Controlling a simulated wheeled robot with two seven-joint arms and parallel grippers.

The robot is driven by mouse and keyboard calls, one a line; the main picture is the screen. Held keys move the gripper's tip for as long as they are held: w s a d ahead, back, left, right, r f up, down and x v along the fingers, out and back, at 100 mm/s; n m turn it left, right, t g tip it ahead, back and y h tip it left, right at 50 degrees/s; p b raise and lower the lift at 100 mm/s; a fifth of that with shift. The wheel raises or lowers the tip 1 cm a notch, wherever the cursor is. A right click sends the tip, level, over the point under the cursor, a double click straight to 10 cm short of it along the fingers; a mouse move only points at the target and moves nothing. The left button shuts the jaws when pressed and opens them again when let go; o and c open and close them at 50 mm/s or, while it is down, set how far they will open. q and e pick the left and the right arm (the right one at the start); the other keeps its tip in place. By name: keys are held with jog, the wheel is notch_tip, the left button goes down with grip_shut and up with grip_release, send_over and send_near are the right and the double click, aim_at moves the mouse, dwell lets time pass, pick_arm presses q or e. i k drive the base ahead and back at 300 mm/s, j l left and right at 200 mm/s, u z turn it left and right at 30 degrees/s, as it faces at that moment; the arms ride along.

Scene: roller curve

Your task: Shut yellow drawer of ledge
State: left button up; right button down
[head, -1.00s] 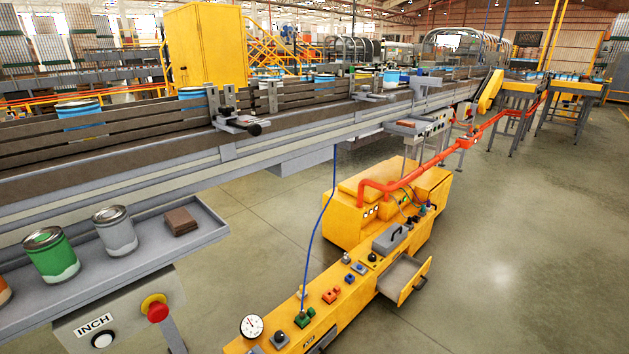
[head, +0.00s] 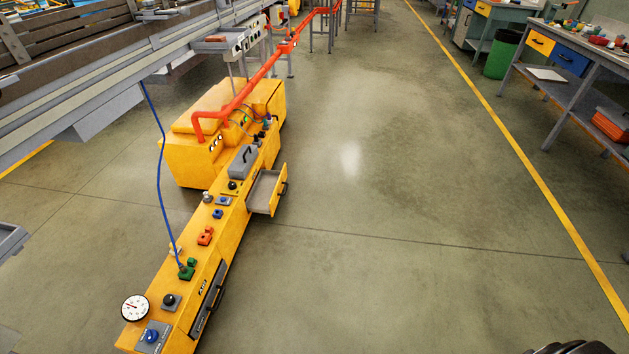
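The yellow ledge (head: 190,255) is a long, low yellow console running from the lower left toward the middle. Its yellow drawer (head: 281,196) stands pulled out to the right near the far end. The drawer's grey inside shows, and a dark handle is on its yellow front. A dark part at the bottom right edge (head: 575,349) seems to be the tip of my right arm; its fingers cannot be made out. My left gripper is not in view. Nothing touches the drawer.
A yellow machine body (head: 205,150) with a red pipe (head: 245,92) stands behind the ledge. A blue hose (head: 161,170) hangs down to the ledge. The conveyor (head: 90,85) is at upper left. A workbench (head: 575,45) stands at right. Floor right of the drawer is clear.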

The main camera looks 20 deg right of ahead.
aim_at(265, 195)
jog(key=z, duration=0.15)
jog(key=i+l+u, duration=0.1)
jog(key=u, duration=0.25)
jog(key=i+l+u, duration=0.2)
jog(key=u, duration=0.15)
jog(key=i+l+u, duration=0.1)
jog(key=u, duration=0.25)
jog(key=l, duration=0.1)
